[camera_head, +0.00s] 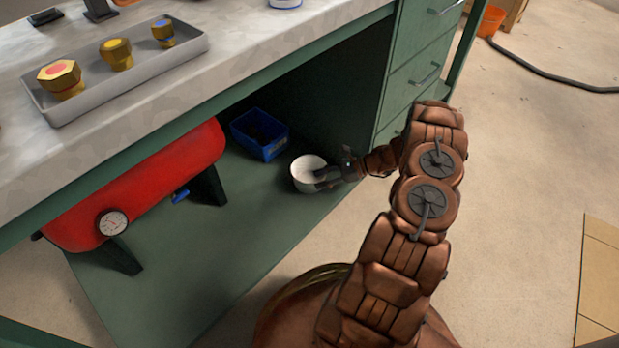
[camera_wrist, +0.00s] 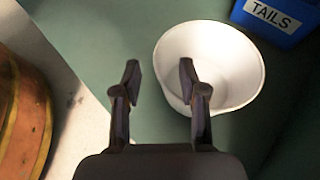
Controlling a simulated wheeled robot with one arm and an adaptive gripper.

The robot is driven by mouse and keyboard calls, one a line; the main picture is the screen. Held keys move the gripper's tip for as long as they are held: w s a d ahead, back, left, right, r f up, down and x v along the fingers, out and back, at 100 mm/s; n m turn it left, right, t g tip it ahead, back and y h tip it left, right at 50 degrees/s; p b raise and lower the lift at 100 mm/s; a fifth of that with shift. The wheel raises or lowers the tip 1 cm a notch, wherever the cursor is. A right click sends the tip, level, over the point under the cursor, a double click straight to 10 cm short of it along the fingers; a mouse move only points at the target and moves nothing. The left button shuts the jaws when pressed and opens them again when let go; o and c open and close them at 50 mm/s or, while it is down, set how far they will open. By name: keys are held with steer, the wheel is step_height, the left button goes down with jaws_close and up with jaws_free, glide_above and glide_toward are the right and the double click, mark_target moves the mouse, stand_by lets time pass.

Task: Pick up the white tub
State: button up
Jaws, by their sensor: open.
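The white tub (camera_head: 306,174) stands upright on the green lower shelf under the bench. It is round, open at the top and looks empty. In the wrist view the tub (camera_wrist: 230,62) lies ahead and to the right. My gripper (camera_wrist: 158,80) is open, its two fingers apart. The right finger overlaps the tub's left side in the picture, and the left finger is over bare green shelf. In the head view my gripper (camera_head: 328,177) is at the tub's right side and hides part of it. I cannot tell whether a finger touches the tub.
A blue bin (camera_head: 258,136), labelled TAILS in the wrist view (camera_wrist: 275,18), stands just behind the tub. A red tank (camera_head: 150,185) with a gauge lies at the left. The bench top (camera_head: 235,60) overhangs the shelf, and green drawers (camera_head: 415,75) stand at right. The front shelf (camera_head: 190,270) is clear.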

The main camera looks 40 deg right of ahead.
mark_target(306, 183)
steer(key=shift+b+x, duration=0.6)
steer(key=shift+x, duration=1.55)
steer(key=shift+c, duration=0.3)
jaws_close()
